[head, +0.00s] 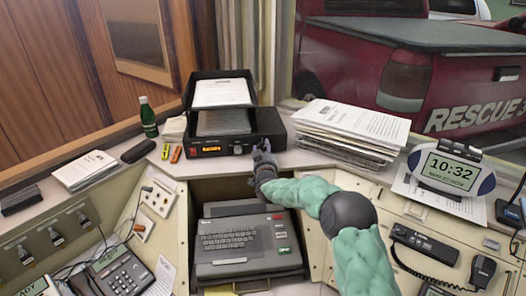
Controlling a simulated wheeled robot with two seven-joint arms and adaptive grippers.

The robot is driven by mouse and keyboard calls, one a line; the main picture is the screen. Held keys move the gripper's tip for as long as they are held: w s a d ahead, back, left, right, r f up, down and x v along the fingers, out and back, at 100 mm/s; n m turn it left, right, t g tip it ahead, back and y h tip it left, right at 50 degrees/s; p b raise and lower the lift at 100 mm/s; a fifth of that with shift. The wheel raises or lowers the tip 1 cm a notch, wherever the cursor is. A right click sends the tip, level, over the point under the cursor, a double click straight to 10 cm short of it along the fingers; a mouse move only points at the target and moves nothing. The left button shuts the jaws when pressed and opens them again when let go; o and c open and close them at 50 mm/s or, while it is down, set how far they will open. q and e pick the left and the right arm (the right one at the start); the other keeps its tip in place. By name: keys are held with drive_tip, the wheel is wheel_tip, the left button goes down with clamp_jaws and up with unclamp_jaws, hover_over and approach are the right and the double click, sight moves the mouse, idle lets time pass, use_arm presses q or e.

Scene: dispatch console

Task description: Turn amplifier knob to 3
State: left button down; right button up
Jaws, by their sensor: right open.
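The amplifier is a black unit (222,150) with an orange lit display, on the console shelf at the back centre. A small round knob (238,149) shows on the right part of its front. The knob's setting is too small to read. My right gripper (263,150), on the green-sleeved arm, is open and upright just right of the knob, in front of the amplifier's right end. It looks apart from the knob, though I cannot tell the exact distance. My left gripper is out of view.
A paper tray (189,94) stands on the amplifier. A paper stack (350,132) lies to its right. A green bottle (148,117) and markers (176,154) are to its left. A keyboard machine (246,246) sits below in a recess.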

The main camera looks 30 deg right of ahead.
drive_tip(key=c, duration=0.9)
drive_tip(key=shift+f+m+b, duration=0.1)
drive_tip(key=shift+m+b, duration=0.65)
drive_tip(key=shift+m, duration=0.15)
drive_tip(key=shift+m+b, duration=0.35)
drive_tip(key=shift+m, duration=0.35)
drive_tip(key=o, duration=0.9)
drive_tip(key=v, duration=1.2)
